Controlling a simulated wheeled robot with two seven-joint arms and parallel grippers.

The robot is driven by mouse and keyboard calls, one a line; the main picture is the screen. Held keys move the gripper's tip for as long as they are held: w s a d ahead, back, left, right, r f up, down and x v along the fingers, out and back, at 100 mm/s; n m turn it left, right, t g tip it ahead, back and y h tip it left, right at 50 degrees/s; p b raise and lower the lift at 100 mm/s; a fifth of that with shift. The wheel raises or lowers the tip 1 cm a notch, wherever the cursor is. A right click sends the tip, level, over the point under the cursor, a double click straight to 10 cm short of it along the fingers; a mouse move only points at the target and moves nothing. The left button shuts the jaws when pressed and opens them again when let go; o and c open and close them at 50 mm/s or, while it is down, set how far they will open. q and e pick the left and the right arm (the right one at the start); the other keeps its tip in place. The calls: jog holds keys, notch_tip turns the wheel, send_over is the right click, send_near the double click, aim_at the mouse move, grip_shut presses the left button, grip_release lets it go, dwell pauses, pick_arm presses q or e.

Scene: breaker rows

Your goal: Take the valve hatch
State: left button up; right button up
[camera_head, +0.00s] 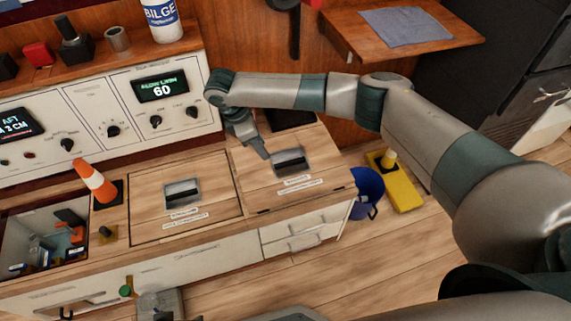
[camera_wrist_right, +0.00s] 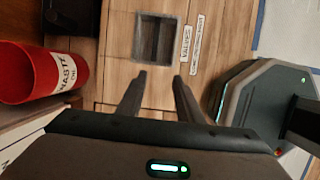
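The valve hatch (camera_head: 250,187) is a wooden panel in the right part of the counter top, with a recessed dark grey pull (camera_head: 290,161) and a white label. In the right wrist view its pull (camera_wrist_right: 155,38) lies just beyond the fingertips, beside a label that seems to read "VALVES". The hatch looks flat and closed. My right gripper (camera_head: 262,150) points down at the left edge of the pull. In the right wrist view its two fingers (camera_wrist_right: 159,76) are apart with nothing between them. I cannot tell if a finger touches the hatch. My left gripper is not in view.
A second hatch (camera_head: 213,218) with its own pull lies to the left. An orange-and-white cone (camera_head: 95,183) and an open bin (camera_head: 30,235) are farther left. A control panel (camera_head: 185,85) stands behind. A blue bucket (camera_head: 367,188) stands right. A red waste container (camera_wrist_right: 35,72) shows in the wrist view.

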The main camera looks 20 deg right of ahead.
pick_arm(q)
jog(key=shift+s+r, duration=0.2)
pick_arm(e)
jog(key=shift+h, duration=0.5)
jog(key=w+d+r, duration=0.2)
jog(key=shift+d+r, duration=0.2)
jog(key=shift+r, duration=0.2)
jog(key=b, duration=0.1)
send_over(283, 163)
jog(key=f, duration=1)
jog(key=shift+a+f, duration=0.2)
jog(key=shift+f, duration=0.05)
jog(key=shift+d+f, duration=0.15)
jog(key=shift+f, duration=0.25)
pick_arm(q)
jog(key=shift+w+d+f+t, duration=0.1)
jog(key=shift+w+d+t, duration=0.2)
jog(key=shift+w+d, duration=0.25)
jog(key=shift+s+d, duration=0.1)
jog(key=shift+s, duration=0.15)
